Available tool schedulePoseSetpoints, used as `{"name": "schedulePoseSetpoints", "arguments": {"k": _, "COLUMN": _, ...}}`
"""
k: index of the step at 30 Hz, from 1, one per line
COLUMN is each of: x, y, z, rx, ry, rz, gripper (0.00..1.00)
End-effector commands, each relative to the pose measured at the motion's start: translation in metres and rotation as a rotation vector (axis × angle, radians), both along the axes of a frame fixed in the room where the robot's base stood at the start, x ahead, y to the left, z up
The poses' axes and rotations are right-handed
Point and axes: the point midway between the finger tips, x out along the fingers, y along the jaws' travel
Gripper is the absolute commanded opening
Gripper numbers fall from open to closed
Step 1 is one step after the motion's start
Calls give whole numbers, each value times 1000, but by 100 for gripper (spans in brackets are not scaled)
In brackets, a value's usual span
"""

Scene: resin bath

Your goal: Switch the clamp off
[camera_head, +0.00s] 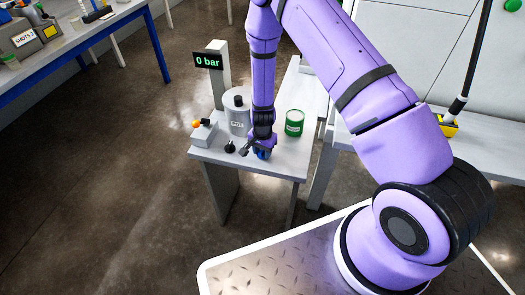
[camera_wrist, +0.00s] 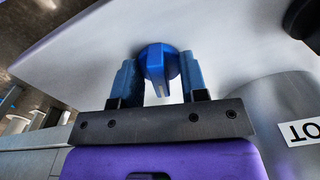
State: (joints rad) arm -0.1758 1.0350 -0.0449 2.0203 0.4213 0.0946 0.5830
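A blue knob (camera_wrist: 155,62) with a pale mark on its grip sits on the light grey bench top in the wrist view. I take it for the clamp switch, but no label shows. My gripper (camera_wrist: 160,75) is open, with one blue-grey finger on each side of the knob. The fingers stand clear of its narrow grip; whether they touch its round base I cannot tell. In the head view my gripper (camera_head: 260,150) is low at the bench's front edge, and only a bit of blue shows there, largely hidden by my arm.
A small black knob (camera_head: 230,147) is left of my gripper. A display (camera_head: 208,61) reads 0 bar.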

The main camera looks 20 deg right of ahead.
Motion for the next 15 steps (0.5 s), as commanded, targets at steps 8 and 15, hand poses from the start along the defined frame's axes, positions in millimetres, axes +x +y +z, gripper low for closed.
{"name": "schedulePoseSetpoints", "arguments": {"k": 8, "x": 0, "y": 0, "z": 0, "rx": 0, "ry": 0, "rz": 0, "gripper": 0}}
{"name": "schedulePoseSetpoints", "arguments": {"k": 15, "x": 0, "y": 0, "z": 0, "rx": 0, "ry": 0, "rz": 110, "gripper": 0}}
